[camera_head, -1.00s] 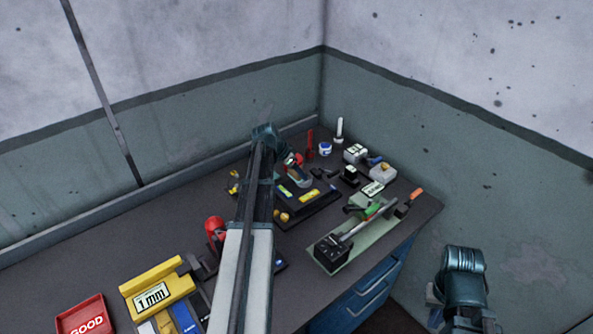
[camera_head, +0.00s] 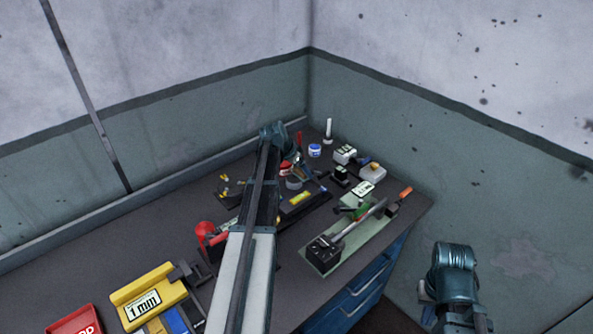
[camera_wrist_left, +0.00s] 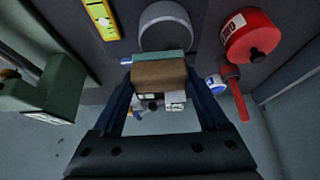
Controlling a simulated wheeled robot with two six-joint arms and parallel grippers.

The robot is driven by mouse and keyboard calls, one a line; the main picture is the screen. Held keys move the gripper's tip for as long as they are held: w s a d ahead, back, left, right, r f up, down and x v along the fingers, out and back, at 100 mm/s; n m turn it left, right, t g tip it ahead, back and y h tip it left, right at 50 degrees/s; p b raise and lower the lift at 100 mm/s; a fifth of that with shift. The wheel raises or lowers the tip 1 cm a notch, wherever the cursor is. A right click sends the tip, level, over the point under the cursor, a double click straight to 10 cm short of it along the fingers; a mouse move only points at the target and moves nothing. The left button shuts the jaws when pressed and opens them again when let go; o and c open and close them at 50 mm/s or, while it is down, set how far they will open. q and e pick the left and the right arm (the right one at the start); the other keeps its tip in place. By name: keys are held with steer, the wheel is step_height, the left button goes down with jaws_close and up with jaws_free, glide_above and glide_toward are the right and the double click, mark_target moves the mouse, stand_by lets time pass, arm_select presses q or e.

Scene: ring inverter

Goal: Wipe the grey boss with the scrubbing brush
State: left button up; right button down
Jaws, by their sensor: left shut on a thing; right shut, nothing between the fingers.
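My left gripper (camera_wrist_left: 160,78) is shut on the scrubbing brush (camera_wrist_left: 158,75), a brown block with a teal-green layer on its far side. The grey boss (camera_wrist_left: 165,28) is a round grey cylinder just beyond the brush in the left wrist view. The brush's green edge overlaps the boss's near rim there; I cannot tell whether they touch. In the head view the boss (camera_head: 294,183) shows small beside my left arm, whose wrist hides the brush. My right gripper (camera_head: 452,300) is shut and empty at the lower right, away from the bench; its fingertips are hardly visible.
A red round container (camera_wrist_left: 250,35) and a red-handled tool (camera_wrist_left: 236,95) stand right of the boss. A yellow level (camera_wrist_left: 101,18) lies to its left. A green holder (camera_wrist_left: 45,90) is at the left. The bench (camera_head: 105,225) is crowded near the wall corner.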

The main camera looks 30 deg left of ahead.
arm_select(q)
steer(key=shift+r, duration=0.1)
step_height(320, 180, up, 6)
steer(key=p, duration=0.6)
stand_by(0.4)
step_height(320, 180, up, 3)
steer(key=p, duration=0.3)
stand_by(0.5)
